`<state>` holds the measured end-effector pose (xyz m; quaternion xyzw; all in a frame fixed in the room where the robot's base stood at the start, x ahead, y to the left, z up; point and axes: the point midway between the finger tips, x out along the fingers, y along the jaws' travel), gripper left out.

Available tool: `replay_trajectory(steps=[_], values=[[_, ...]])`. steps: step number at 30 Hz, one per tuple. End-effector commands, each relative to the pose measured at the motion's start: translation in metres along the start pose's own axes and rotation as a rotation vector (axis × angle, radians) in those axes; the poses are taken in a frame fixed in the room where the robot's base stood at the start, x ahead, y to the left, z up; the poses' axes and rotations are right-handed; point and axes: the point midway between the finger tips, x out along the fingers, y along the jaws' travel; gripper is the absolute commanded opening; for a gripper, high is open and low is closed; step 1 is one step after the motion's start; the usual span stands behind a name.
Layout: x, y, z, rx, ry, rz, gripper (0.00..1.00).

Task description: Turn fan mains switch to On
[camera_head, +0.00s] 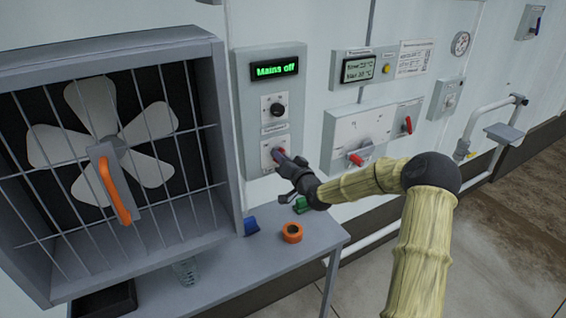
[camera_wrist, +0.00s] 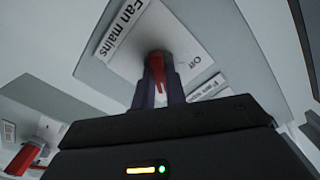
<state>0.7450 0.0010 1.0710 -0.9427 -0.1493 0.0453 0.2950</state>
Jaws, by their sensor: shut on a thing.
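The fan mains switch (camera_wrist: 157,68) is a red handle on a pale plate labelled "Fan mains" in the wrist view. "Off" is printed beside the plate's right part there. My gripper (camera_wrist: 160,88) is shut on the red handle, one dark finger on each side of it. In the head view my gripper (camera_head: 281,158) reaches the lower plate of the fan control panel (camera_head: 241,110) and hides most of the handle. The display (camera_head: 277,69) at the panel's top reads "Mains off" in green.
A caged fan (camera_head: 110,140) with an orange handle stands left of the panel. A grey table (camera_head: 215,265) below holds an orange ring (camera_head: 292,232) and a blue object (camera_head: 251,226). Right of my gripper, a wall box has red-handled switches (camera_head: 356,158).

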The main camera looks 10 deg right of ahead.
Motion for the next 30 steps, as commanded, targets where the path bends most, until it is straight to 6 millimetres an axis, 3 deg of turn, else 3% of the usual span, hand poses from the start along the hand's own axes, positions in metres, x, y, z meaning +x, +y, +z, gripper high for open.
replay_trajectory(steps=[1,9,25,26,27,29,30], values=[[-0.002,0.0054,0.0077,0.037,-0.014,0.009,0.0],[-0.0019,0.0045,0.0077,0.166,-0.016,0.009,0.0],[-0.0018,0.004,0.0077,0.2,-0.017,0.009,0.0],[-0.0018,0.004,0.0077,0.2,-0.017,0.009,0.15],[-0.0017,0.004,0.0074,0.2,-0.016,0.009,0.23],[-0.0015,0.0036,0.0064,0.199,-0.013,0.007,0.35],[-0.0014,0.0032,0.0056,0.199,-0.012,0.007,0.35]])
